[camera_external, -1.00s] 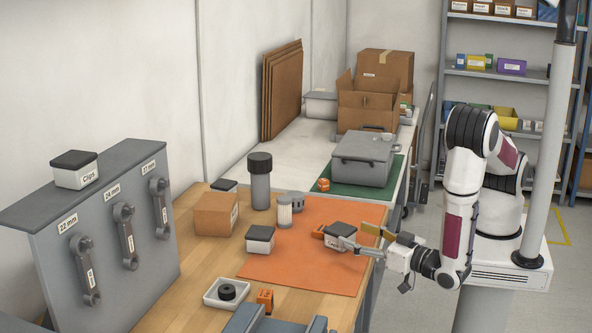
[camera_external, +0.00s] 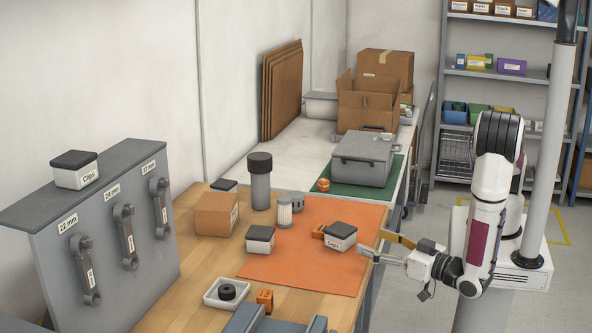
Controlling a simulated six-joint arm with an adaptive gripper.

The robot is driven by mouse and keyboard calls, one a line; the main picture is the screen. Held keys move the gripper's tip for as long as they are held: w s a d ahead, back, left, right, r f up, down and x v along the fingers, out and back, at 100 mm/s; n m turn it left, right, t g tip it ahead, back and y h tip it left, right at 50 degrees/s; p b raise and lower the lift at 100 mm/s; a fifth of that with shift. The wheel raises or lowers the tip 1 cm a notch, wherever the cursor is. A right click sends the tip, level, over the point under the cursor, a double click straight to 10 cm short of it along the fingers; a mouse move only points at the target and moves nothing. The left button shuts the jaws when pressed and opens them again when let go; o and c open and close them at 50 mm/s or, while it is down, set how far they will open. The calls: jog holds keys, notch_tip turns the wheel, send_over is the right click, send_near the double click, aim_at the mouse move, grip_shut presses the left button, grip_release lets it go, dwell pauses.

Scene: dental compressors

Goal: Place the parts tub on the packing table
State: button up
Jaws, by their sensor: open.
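A similar lidded tub (camera_external: 260,239) stands at the mat's left edge. A third, marked Clips (camera_external: 75,170), stands on the grey tool panel. I cannot tell which is meant by the parts tub. The white table (camera_external: 290,148) at the back, holding cartons, appears to be the packing table.
A small orange block (camera_external: 318,232) lies beside the near tub. A dark-capped cylinder (camera_external: 261,185), a brown box (camera_external: 215,214) and a white tray (camera_external: 226,293) stand on the bench. A grey case (camera_external: 365,160) on a green mat (camera_external: 393,183) fills the white table's near end.

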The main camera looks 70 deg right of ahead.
jog(key=shift+o, duration=0.5)
jog(key=w+d+r+m, duration=0.1)
jog(key=w, duration=0.1)
jog(key=w+r+m+g, duration=0.1)
jog(key=w+r, duration=0.1)
jog(key=w+d+r+m+h, duration=0.1)
jog(key=shift+w+d+r, duration=0.15)
jog(key=shift+w+d, duration=0.15)
jog(key=shift+w, duration=0.1)
jog(key=w+a+r+n+g+y, duration=0.1)
jog(key=w+a+r+n+y, duration=0.3)
jog(key=w+a+n+y, duration=0.55)
jog(key=a+r+n+g+y, duration=0.2)
jog(key=a+n+g+y, duration=0.3)
jog(key=a+n, duration=0.4)
jog(key=n+g+h, duration=0.5)
jog(key=n+h, duration=0.3)
jog(key=n, duration=1.3)
send_over(340, 237)
jog(key=s+d, duration=0.2)
notch_tip(340, 237, down, 4)
jog(key=shift+s+a+f, duration=0.1)
